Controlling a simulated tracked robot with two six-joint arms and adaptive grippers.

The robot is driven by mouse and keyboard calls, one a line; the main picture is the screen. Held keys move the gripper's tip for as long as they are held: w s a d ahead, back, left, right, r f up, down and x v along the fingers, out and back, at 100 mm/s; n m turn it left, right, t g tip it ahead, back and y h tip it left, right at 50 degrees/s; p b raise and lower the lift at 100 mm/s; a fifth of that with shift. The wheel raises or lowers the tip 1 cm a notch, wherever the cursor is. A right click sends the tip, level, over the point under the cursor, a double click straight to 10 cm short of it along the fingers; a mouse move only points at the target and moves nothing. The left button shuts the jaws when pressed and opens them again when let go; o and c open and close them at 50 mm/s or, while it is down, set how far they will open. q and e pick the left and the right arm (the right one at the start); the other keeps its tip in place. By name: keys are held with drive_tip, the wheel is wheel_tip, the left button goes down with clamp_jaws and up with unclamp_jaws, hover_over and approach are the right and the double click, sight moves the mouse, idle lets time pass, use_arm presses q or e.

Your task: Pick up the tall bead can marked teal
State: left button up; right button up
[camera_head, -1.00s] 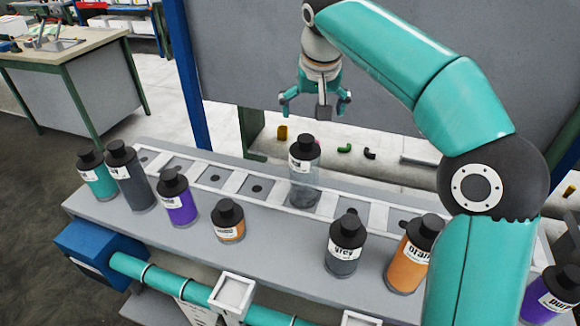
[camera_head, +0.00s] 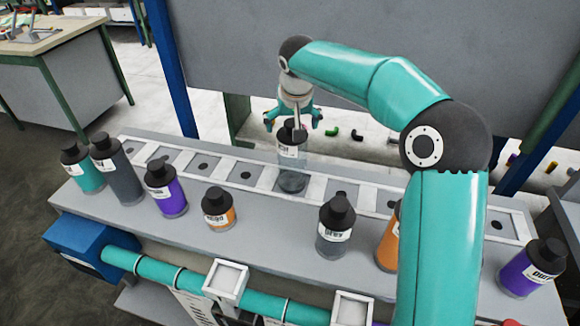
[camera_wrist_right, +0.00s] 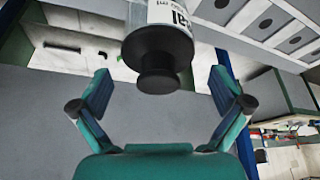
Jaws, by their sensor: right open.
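A tall clear can (camera_head: 291,157) with a black lid and white label stands in the middle of the slotted strip on the bench. In the right wrist view this can (camera_wrist_right: 162,14) shows lid first; its partly cut label seems to end in "al". My right gripper (camera_wrist_right: 160,80) is open and empty, its fingers spread to either side of the lid's line, with no contact seen. In the head view the right gripper (camera_head: 293,122) is at lid height, just behind the can. A can with teal contents (camera_head: 85,170) stands at the far left, its label unreadable. My left gripper is not in view.
A dark grey can (camera_head: 118,172), purple can (camera_head: 166,190), small orange can (camera_head: 219,208), grey can (camera_head: 335,228) and larger orange can (camera_head: 387,245) stand along the bench. Another purple can (camera_head: 531,267) is at the right. A grey panel (camera_head: 380,60) rises behind.

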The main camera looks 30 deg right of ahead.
drive_tip(key=p+x, duration=0.1)
drive_tip(key=x, duration=0.3)
drive_tip(key=shift+d, duration=0.15)
drive_tip(key=c, duration=1.5)
drive_tip(key=shift+c, duration=0.9)
drive_tip(key=shift+r, duration=0.2)
